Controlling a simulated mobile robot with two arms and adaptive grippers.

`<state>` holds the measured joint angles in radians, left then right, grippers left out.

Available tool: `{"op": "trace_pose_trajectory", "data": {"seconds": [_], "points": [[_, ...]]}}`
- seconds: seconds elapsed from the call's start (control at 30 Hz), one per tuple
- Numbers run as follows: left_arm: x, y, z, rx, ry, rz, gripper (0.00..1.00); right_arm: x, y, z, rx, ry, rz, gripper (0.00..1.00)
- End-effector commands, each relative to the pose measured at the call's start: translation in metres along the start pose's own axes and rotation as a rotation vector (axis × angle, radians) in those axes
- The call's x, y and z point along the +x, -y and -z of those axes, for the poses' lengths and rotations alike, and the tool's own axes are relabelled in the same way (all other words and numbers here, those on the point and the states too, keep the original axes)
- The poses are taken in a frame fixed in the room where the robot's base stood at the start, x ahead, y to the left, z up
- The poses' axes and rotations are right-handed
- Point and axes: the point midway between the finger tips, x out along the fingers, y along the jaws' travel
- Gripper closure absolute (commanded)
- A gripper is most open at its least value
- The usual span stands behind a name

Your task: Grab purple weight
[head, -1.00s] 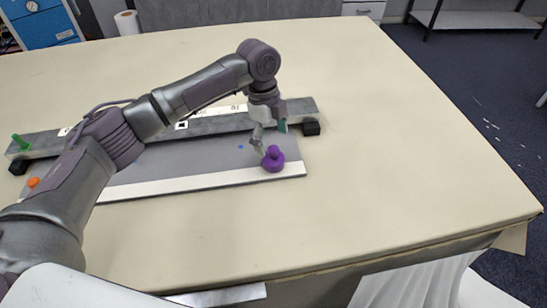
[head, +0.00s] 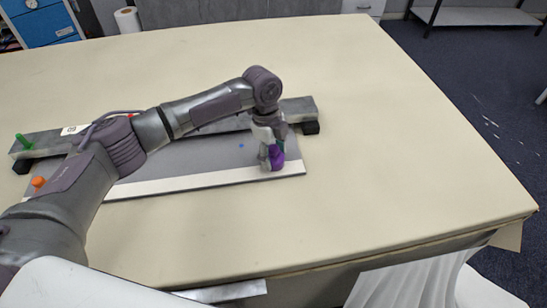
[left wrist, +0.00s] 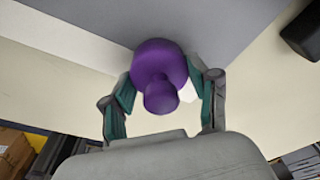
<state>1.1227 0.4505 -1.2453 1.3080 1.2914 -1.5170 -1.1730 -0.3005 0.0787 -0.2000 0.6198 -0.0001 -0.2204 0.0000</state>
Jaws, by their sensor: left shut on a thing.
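The purple weight (head: 277,158) stands upright at the right end of the grey board, by its white front strip. It has a round knob on a wider round base. My left gripper (head: 272,152) is lowered over it and shut on it, partly hiding it in the head view. In the left wrist view the purple weight (left wrist: 159,75) sits between the two green-padded fingers of my left gripper (left wrist: 160,100). My right gripper is not in view.
The grey board (head: 215,158) has a white strip (head: 210,181) along its front. A metal rail (head: 298,108) on black feet runs behind it, with a green peg (head: 24,142). An orange knob (head: 38,182) is at the left. The table (head: 400,150) is clear at right.

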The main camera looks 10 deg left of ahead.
Motion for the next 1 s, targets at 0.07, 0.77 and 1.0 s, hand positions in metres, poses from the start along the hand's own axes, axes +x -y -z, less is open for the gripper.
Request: {"op": "trace_pose_trajectory", "data": {"seconds": [0.07,0.77,1.0], "points": [[0.000,0.000,0.000,0.000,0.000,0.000,0.75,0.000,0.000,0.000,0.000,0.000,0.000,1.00],[-0.015,0.002,0.002,0.001,-0.002,0.006,1.00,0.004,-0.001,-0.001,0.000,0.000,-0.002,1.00],[-0.044,0.001,0.008,0.004,-0.002,0.007,1.00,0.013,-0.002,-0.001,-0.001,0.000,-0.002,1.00]]}}
